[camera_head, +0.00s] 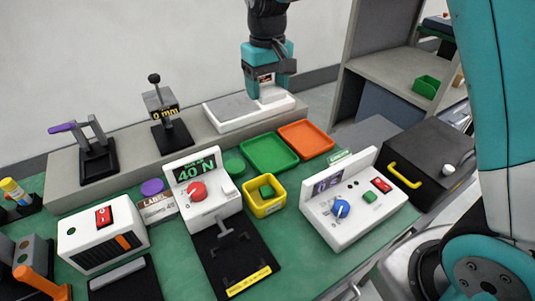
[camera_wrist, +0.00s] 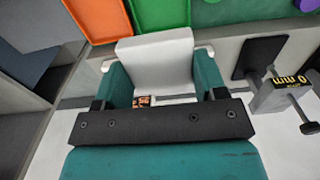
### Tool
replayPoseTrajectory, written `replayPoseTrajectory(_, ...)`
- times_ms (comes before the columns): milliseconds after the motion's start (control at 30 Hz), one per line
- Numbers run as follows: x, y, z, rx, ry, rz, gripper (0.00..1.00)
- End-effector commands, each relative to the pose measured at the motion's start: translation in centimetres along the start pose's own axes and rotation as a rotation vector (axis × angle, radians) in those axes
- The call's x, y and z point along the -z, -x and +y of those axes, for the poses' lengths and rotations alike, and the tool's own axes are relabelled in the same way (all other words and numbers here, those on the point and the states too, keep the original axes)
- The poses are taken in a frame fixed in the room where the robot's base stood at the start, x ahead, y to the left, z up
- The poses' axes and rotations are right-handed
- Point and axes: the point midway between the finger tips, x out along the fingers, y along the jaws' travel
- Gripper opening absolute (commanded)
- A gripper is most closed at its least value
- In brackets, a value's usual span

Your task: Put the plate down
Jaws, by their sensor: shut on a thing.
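My gripper (camera_head: 268,86) points down at the back of the bench, over the right end of a low white device (camera_head: 224,113) with a grey top. It is shut on a pale plate (camera_head: 272,94). In the wrist view my gripper (camera_wrist: 158,70) has its two teal fingers on either side of the light grey plate (camera_wrist: 155,52). I cannot tell whether the plate's lower edge touches the white device, and part of the plate is hidden between the fingers.
A green tray (camera_head: 269,152) and an orange tray (camera_head: 306,139) lie in front of the white device. A 0 mm gauge stand (camera_head: 172,125) is to its left. A yellow bin (camera_head: 264,206), a 40 N press (camera_head: 203,190) and a white control box (camera_head: 352,218) stand nearer.

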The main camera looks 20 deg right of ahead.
Motion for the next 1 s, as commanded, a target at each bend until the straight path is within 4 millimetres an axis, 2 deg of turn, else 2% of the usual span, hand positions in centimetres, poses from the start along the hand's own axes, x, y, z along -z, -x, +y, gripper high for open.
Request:
replayPoseTrajectory(100, -0.2, -3.5, 0.1, 0.000, -0.001, -0.011, 0.42)
replayPoseTrajectory(400, -0.2, -11.4, 0.1, 0.000, -0.002, -0.007, 0.42)
replayPoseTrajectory(500, -0.2, -12.9, 0.1, 0.000, -0.002, -0.006, 0.42)
replayPoseTrajectory(733, -0.2, -14.7, 0.2, 0.000, -0.002, -0.005, 0.42)
replayPoseTrajectory(900, -0.2, -17.3, 0.1, 0.000, -0.002, -0.007, 0.42)
replayPoseTrajectory(1000, -0.2, -18.1, 0.1, 0.000, -0.002, -0.003, 0.42)
